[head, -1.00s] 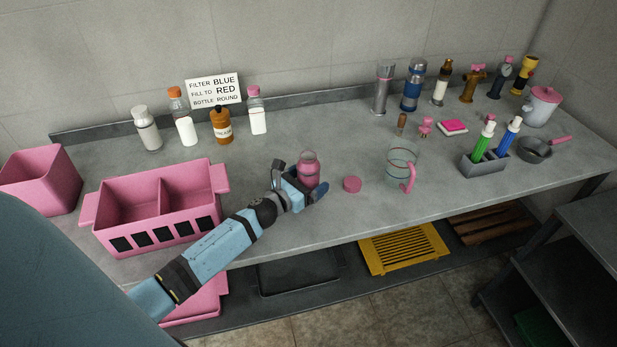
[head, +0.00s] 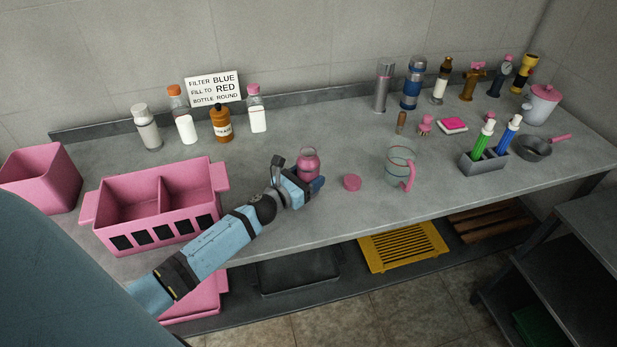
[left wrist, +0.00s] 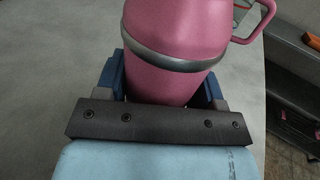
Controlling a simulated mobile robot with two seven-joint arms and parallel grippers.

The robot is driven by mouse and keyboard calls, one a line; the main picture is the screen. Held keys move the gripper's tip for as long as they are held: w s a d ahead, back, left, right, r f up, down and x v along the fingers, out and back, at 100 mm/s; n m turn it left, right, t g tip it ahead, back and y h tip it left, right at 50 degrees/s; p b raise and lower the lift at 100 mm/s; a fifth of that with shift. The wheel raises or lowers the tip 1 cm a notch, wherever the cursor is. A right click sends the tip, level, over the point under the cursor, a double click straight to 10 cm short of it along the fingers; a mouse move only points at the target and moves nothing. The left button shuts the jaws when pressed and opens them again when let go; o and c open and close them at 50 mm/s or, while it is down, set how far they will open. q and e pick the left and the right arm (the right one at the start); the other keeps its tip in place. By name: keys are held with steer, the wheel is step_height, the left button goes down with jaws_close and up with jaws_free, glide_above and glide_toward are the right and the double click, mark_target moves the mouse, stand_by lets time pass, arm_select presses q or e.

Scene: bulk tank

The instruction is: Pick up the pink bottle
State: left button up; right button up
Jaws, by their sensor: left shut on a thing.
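The pink bottle (head: 308,164) stands upright near the middle of the counter in the head view. In the left wrist view the bottle (left wrist: 180,45) fills the top centre, with a grey band around it and a pink handle shape at its upper right. My left gripper (head: 304,184) is shut on the bottle, with blue fingers on both sides of its lower part. The gripper hides the bottle's base, so I cannot tell whether it touches the counter. My right gripper is not in view.
A pink lid (head: 352,183) lies just right of the bottle, and a clear jug (head: 398,168) with a pink handle stands beyond it. A pink divided crate (head: 160,205) is at the left. Several bottles stand behind, near a sign (head: 213,89).

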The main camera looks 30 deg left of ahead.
arm_select(q)
step_height(320, 180, up, 16)
steer(key=p, duration=0.3)
steer(key=shift+r+p, duration=0.25)
steer(key=shift+p, duration=0.15)
step_height(320, 180, up, 3)
steer(key=shift+d+f, duration=0.1)
steer(key=shift+f, duration=0.05)
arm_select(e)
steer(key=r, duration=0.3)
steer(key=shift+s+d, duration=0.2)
